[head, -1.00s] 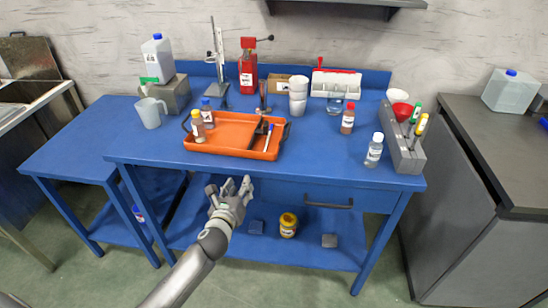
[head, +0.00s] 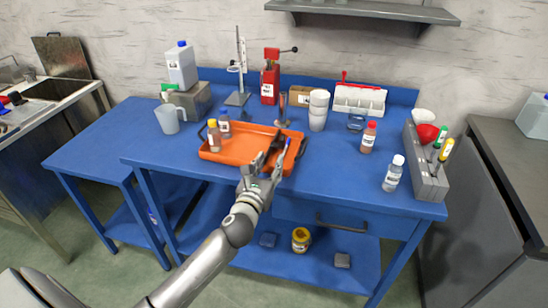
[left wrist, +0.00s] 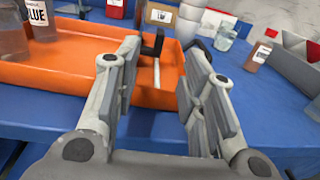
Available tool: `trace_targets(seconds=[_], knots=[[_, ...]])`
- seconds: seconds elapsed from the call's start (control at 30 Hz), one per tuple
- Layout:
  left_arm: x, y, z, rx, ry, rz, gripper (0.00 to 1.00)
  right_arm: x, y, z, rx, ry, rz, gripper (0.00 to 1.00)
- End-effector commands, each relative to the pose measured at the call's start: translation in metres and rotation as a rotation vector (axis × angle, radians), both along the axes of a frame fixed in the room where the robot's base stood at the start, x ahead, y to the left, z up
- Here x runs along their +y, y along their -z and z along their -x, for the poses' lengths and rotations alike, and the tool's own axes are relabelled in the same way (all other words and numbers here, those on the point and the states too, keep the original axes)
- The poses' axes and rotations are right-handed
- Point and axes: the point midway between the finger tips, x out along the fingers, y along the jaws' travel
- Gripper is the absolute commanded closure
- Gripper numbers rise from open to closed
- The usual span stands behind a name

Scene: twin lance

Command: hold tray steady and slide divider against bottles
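The orange tray (head: 236,152) lies on the blue table. It also shows in the left wrist view (left wrist: 50,75). Two small bottles stand in its left part, one with a yellowish cap (head: 214,137) and one darker (head: 224,124). A dark upright piece (head: 273,146), seemingly the divider, is in the right part, apart from the bottles; my gripper partly hides it. A thin pale rod (left wrist: 156,75) is beside it. My left gripper (head: 268,166) is at the tray's front right edge, its fingers open and spread (left wrist: 158,52), with nothing gripped between them. My right gripper is not in view.
A clear bottle (head: 393,174), a red-capped bottle (head: 368,138) and a grey holder (head: 427,180) stand to the right. White cups (head: 318,110), a red device (head: 270,78) and a stand (head: 238,98) are behind.

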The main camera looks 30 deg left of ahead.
Motion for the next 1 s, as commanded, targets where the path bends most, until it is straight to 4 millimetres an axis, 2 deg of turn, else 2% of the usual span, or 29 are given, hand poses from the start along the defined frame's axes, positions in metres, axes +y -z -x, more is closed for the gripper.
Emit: trace_targets(seconds=[0.13, 0.27, 0.53, 0.7, 1.0], knots=[[0.001, -0.003, -0.005, -0.004, -0.001, -0.011, 0.62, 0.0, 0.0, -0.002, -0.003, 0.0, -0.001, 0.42], [0.003, -0.004, -0.019, -0.005, -0.001, -0.01, 0.62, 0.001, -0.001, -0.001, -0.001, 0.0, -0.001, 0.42], [0.011, -0.003, -0.065, -0.006, -0.001, -0.008, 0.62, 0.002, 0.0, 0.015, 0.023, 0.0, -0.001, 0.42], [0.016, -0.003, -0.088, -0.005, -0.002, -0.007, 0.62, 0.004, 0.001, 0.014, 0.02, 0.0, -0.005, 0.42], [0.019, -0.003, -0.106, -0.003, 0.0, -0.009, 0.62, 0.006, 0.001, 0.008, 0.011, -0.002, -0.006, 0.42]])
